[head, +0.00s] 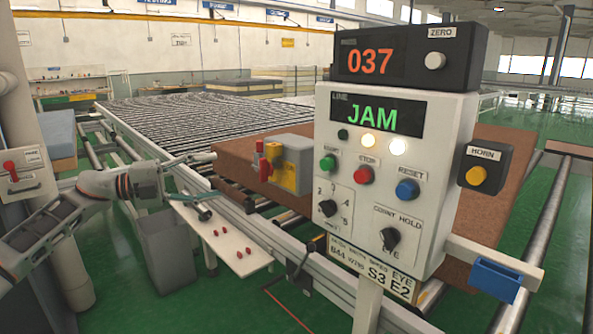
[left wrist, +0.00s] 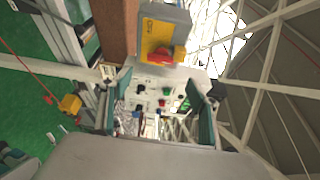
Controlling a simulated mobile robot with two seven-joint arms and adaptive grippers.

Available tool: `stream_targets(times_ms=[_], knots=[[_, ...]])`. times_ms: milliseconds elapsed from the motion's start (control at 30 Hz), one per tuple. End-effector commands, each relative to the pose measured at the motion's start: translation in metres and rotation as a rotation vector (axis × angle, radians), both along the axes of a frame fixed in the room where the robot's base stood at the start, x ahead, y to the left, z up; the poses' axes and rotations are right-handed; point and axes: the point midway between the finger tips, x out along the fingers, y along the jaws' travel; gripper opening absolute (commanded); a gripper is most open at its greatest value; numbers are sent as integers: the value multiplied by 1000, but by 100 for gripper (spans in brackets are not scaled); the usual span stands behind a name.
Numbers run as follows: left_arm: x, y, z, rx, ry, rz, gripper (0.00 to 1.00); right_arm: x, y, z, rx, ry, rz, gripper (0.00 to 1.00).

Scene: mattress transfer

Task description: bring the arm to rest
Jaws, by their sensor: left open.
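My left arm comes in from the left in the head view. Its gripper (head: 206,186) is open and empty, with its fingers spread and pointing right. It appears over or near a white shelf (head: 238,254), left of the control panel (head: 392,150) and apart from it. In the left wrist view the two fingers of my left gripper (left wrist: 158,118) stand wide apart with nothing held between them. The control panel (left wrist: 172,84) shows upside down beyond them. My right gripper is in neither view.
The panel reads "037" and "JAM". A grey box with a red switch (head: 289,165) stands left of it. A brown slab (head: 232,152) lies behind, on a roller conveyor (head: 190,118). Small red pieces lie on the shelf. A horn box (head: 486,167) sits right of the panel.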

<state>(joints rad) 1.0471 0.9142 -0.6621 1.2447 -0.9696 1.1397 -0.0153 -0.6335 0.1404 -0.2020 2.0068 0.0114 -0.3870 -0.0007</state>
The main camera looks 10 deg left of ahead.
Motion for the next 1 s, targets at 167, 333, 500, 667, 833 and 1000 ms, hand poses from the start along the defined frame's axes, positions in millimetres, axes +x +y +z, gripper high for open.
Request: stream_targets(times_ms=[167,333,500,667,833,1000], knots=[[-2,-34,-37,-73,38,-5,61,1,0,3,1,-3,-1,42],[-13,-83,-99,-226,119,29,61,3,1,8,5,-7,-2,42],[-34,-119,-161,-388,234,111,61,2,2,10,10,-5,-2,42],[-62,-140,-219,-530,371,225,61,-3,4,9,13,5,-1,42],[-103,-151,-284,-660,546,379,61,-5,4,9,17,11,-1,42],[-158,-152,-351,-761,742,560,61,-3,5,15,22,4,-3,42]])
